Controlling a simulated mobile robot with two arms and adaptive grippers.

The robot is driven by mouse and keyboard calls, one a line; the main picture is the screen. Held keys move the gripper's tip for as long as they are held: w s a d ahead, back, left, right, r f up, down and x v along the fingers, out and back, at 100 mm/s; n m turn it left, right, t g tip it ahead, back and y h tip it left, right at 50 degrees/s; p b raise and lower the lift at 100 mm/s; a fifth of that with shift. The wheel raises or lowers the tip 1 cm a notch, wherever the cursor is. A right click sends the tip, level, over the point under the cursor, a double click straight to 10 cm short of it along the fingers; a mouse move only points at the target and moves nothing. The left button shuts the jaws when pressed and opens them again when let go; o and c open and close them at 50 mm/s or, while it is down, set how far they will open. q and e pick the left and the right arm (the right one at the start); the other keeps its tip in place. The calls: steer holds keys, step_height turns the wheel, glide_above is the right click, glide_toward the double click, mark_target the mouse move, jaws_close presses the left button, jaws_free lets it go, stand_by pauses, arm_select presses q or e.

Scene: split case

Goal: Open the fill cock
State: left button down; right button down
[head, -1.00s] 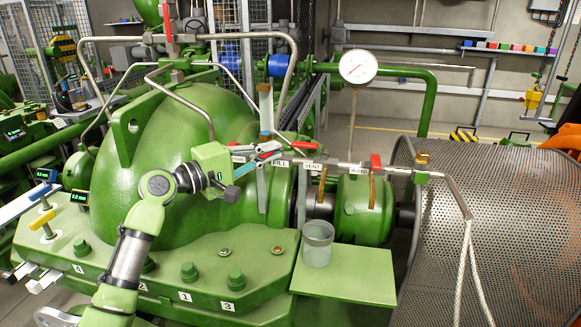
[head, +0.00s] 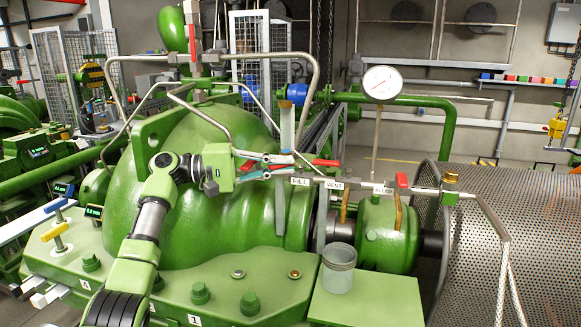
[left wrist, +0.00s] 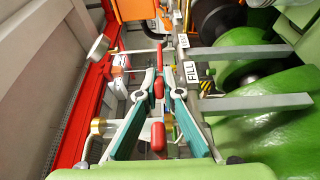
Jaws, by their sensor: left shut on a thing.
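The fill cock's red handle (head: 247,165) lies roughly level above the grey pipe, near the FILL label (head: 300,181). In the left wrist view the red handle (left wrist: 158,137) runs between my fingers, its rounded end toward my palm. My left gripper (head: 308,163) comes in from the left, its teal and grey fingers shut around the handle. The fingertips also show in the left wrist view (left wrist: 163,82). The cock's body is partly hidden by the fingers. My right gripper is not in view.
A VENT label (head: 333,183) and a red handle (head: 325,163) are just right of my fingertips. A clear tube (head: 287,125) stands behind the fingers. A cup (head: 339,268) stands on the green shelf (head: 368,305) below.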

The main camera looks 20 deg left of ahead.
arm_select(q)
steer(key=c, duration=2.2)
jaws_free()
steer(key=shift+d, duration=0.1)
